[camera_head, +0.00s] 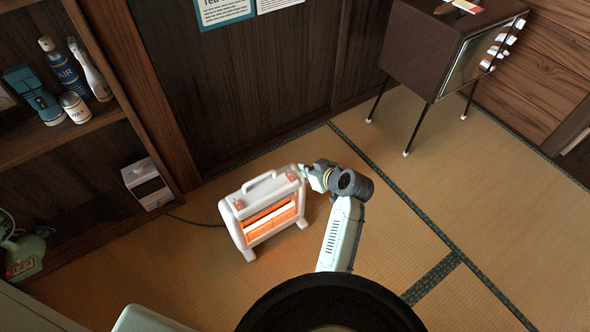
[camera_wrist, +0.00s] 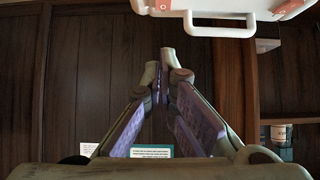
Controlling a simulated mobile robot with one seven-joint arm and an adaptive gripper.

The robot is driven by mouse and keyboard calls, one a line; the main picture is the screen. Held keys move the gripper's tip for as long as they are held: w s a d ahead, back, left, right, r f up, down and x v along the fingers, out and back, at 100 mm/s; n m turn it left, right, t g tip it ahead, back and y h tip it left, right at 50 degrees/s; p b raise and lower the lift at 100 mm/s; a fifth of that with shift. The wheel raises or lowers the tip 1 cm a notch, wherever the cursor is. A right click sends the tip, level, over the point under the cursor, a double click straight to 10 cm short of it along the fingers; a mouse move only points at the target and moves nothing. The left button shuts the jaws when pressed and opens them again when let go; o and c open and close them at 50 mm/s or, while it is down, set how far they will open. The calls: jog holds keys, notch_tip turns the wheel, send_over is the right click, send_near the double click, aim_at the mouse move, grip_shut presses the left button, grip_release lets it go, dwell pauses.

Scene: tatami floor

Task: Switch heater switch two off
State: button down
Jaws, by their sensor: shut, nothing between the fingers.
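The white heater (camera_head: 262,192) stands on the tatami with its bars glowing orange and bright white. It has a carrying handle on top and a small orange switch at each top end, one at the left (camera_head: 239,204) and one at the right (camera_head: 291,177). I cannot tell which is switch two, nor the switch positions. My gripper (camera_head: 303,171) is at the heater's right top end, close to the right switch. In the wrist view my gripper (camera_wrist: 166,58) is shut and empty, with the white heater body (camera_wrist: 225,8) at the top edge; contact cannot be told.
A shelf (camera_head: 75,135) with bottles stands at the left, with a white box (camera_head: 147,184) below it. A dark cabinet (camera_head: 440,42) on thin legs stands at the upper right. A cord (camera_head: 195,221) runs left from the heater. The tatami right is clear.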

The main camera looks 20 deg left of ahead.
jog(key=shift+a, duration=0.1)
send_over(292, 176)
jog(key=d, duration=0.1)
jog(key=f, duration=0.3)
jog(key=s+f, duration=0.1)
jog(key=f, duration=0.1)
jog(key=shift+f+p, duration=0.15)
jog(key=shift+p, duration=0.25)
jog(key=f, duration=0.3)
jog(key=shift+w+a+f, duration=0.25)
jog(key=shift+w+a, duration=0.15)
jog(key=shift+f, duration=0.6)
jog(key=shift+w+a+f+b, duration=0.15)
jog(key=shift+f+b, duration=0.35)
jog(key=shift+b, duration=0.1)
jog(key=shift+r, duration=0.15)
